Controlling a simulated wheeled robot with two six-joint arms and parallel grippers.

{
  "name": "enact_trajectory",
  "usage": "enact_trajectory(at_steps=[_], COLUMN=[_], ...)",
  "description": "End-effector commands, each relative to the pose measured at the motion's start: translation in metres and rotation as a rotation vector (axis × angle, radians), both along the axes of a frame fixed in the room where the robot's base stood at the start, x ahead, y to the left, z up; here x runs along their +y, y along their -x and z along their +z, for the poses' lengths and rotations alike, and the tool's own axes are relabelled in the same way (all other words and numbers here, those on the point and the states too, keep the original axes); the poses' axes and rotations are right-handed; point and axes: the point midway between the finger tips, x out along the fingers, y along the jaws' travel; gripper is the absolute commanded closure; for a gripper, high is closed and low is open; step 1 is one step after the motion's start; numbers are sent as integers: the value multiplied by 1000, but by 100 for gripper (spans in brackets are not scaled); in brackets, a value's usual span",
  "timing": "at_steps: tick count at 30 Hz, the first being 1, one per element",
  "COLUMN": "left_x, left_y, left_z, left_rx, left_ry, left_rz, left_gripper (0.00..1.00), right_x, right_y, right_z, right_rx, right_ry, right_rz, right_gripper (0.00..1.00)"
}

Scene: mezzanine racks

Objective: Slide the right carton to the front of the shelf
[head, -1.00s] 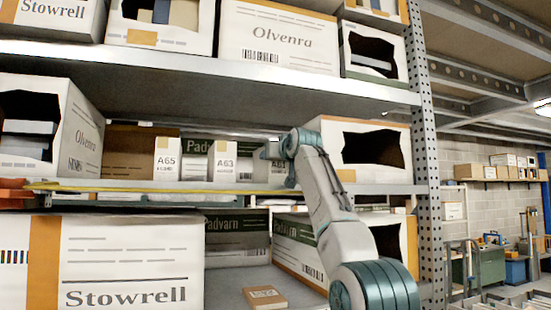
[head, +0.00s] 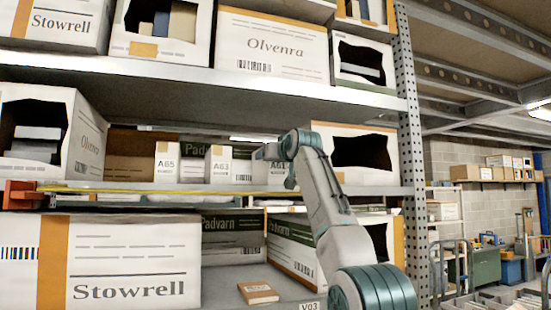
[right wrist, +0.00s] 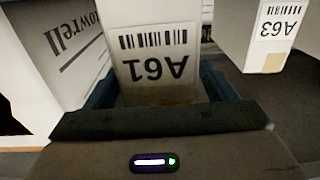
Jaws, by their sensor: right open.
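Three small white cartons stand in a row on the middle shelf: A65 (head: 166,163), A63 (head: 218,166) and, rightmost, A61 (head: 262,168). My right arm partly covers A61 in the head view. In the right wrist view A61 (right wrist: 154,42) appears upside down between the two fingers of my right gripper (right wrist: 155,92). The jaws are open, with one finger on each side of its lower part; I cannot tell whether they touch it. A63 (right wrist: 271,28) hangs clear of the fingers at upper right.
A large open white carton (head: 354,160) stands right of A61, close to my arm. Another open carton (head: 88,138) is at the left. A yellow strip (head: 130,187) runs along the shelf front. Racks with large boxes lie above and below.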

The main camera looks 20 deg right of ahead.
Motion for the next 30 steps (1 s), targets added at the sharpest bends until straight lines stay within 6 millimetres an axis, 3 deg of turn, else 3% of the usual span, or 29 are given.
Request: enact_trajectory(at_steps=[9,14,30], left_x=[0,0,0], left_y=[3,5,6], left_z=[-1,-13,-82], left_rx=[2,6,7], left_ry=[0,0,0], left_rz=[0,0,1], left_gripper=[100,100,100], right_x=[0,-1,-5], right_y=[0,8,90], right_z=[-1,-4,-4], right_rx=[1,-1,-3], right_ry=[0,0,0], right_rz=[0,0,0], right_gripper=[18,18,18])
